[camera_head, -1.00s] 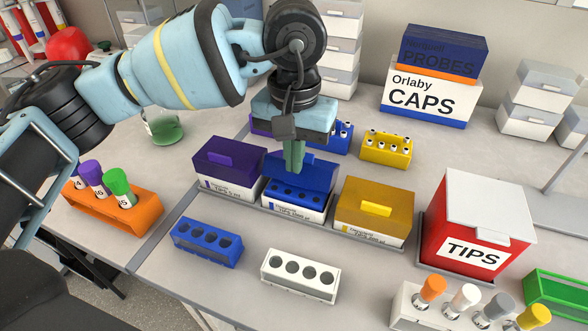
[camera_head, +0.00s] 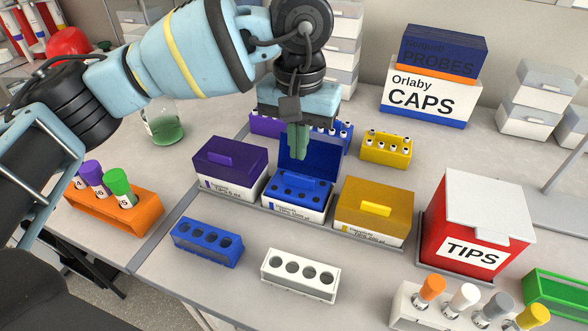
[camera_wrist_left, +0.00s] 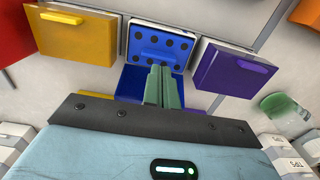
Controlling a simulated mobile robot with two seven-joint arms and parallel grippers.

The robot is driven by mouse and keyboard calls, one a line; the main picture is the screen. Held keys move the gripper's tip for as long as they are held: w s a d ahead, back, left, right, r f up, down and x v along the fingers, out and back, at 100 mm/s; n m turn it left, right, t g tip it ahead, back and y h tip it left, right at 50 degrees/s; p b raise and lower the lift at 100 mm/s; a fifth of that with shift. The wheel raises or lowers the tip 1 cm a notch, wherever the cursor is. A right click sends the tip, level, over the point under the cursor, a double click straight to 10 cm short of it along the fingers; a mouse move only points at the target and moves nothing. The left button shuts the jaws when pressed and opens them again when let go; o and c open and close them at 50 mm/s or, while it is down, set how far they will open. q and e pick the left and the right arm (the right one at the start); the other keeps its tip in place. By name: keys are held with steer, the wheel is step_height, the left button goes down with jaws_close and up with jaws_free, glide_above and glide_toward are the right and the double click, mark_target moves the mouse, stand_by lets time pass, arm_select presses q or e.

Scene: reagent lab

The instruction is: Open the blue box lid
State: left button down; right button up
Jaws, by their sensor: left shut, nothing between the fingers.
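The blue box (camera_head: 297,199) stands between the purple and yellow boxes, and its inside with dark holes shows. Its blue lid (camera_head: 322,161) stands raised at the back, about upright. The open box also shows in the left wrist view (camera_wrist_left: 158,45), with the lid (camera_wrist_left: 132,83) nearer the gripper. My left gripper (camera_head: 298,156) has green fingers, shut and empty, in front of the raised lid and above the back of the box. Its fingers show in the left wrist view (camera_wrist_left: 160,68). Whether they touch the lid I cannot tell. My right gripper is not in view.
The purple box (camera_head: 230,168) and yellow box (camera_head: 374,210) stand shut on either side. A blue rack (camera_head: 207,242) and white rack (camera_head: 300,275) lie in front. A red TIPS box (camera_head: 474,225) is at right. Bottle racks, including a yellow one (camera_head: 386,149), stand behind.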

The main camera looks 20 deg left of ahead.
arm_select(q)
steer(key=shift+w, duration=0.1)
stand_by(0.3)
steer(key=shift+w+r, duration=0.3)
steer(key=shift+w, duration=0.25)
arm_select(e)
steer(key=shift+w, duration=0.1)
